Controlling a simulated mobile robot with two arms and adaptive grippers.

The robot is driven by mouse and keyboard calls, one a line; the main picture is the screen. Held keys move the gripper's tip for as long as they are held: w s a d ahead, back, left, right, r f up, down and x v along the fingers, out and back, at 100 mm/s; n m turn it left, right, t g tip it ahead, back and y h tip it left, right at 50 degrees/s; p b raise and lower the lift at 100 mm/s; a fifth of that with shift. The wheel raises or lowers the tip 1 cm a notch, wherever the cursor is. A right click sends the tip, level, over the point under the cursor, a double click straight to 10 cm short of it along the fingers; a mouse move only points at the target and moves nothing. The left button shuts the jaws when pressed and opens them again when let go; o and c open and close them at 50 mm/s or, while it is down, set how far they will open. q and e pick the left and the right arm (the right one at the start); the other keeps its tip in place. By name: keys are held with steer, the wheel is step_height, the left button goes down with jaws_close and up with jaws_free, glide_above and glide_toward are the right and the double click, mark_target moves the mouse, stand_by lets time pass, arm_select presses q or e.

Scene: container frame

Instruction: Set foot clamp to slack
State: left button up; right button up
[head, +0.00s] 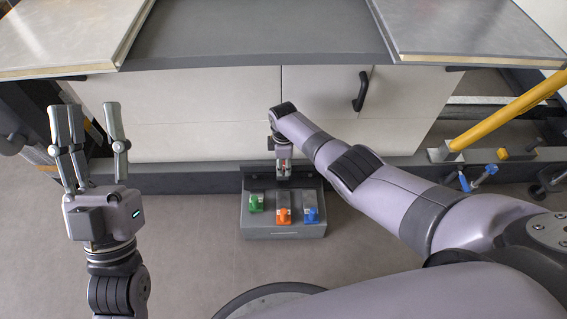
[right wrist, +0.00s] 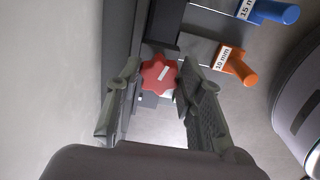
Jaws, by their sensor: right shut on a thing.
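A red lobed knob (right wrist: 158,76) with a pale mark shows in the right wrist view, between the fingertips of my right gripper (right wrist: 157,80). The gripper is shut on it. In the head view my right gripper (head: 283,160) is at the base of the pale cabinet, just behind the grey holder, and mostly hides the knob. Any clamp parts under the knob are hidden, and I cannot read the clamp's setting. My left gripper (head: 92,140) is open and empty, raised at the left, far from the knob.
A grey holder (head: 283,232) on the floor carries green (head: 255,203), orange (head: 284,215) and blue (head: 311,214) handled pieces, close to my right gripper. The pale cabinet (head: 200,105) has a black handle (head: 360,91). A yellow bar (head: 510,115) stands right. Left floor is clear.

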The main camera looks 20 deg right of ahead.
mark_target(284, 165)
arm_select(q)
steer(key=shift+s+r, duration=0.15)
steer(key=shift+s, duration=0.15)
arm_select(e)
steer(key=shift+n, duration=1)
steer(key=o, duration=1.2)
steer(key=shift+c, duration=0.2)
arm_select(q)
steer(key=shift+a, duration=0.1)
arm_select(e)
steer(key=shift+w+r, duration=0.1)
steer(key=shift+r, duration=0.5)
step_height(284, 165, up, 11)
steer(key=shift+f, duration=0.15)
